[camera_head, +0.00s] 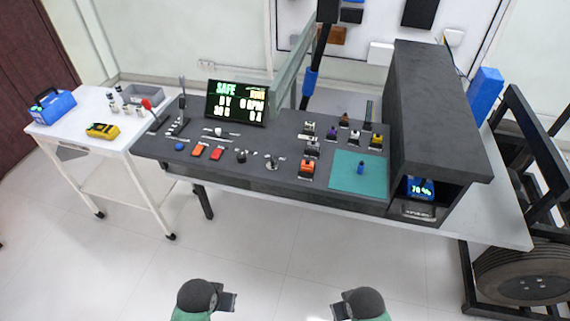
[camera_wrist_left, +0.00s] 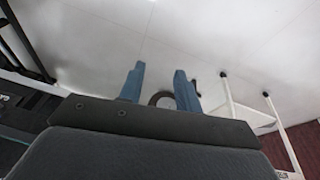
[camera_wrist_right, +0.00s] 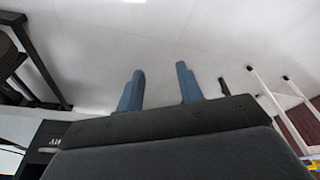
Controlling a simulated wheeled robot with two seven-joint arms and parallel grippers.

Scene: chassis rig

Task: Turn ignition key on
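A dark control console (camera_head: 235,177) stands ahead of me. On its front part sits a small round switch with a silver piece upright on it (camera_head: 271,163), which looks like the ignition key. A dark knob (camera_head: 241,156) is to its left; I cannot tell for certain which one is the ignition. A display (camera_head: 237,103) behind them reads "SAFE", 0 RPM. My left gripper (camera_head: 228,301) and right gripper (camera_head: 340,307) are low in front of the console, well apart from it. In the wrist views, the left fingers (camera_wrist_left: 160,85) and right fingers (camera_wrist_right: 160,82) are spread and empty.
Red and orange buttons (camera_head: 216,154), levers (camera_head: 179,125) and several coloured switches (camera_head: 308,168) share the console. A teal mat (camera_head: 345,185) and a dark housing (camera_head: 437,110) are at right. A white cart (camera_head: 85,135) stands left. The floor between me and the console is clear.

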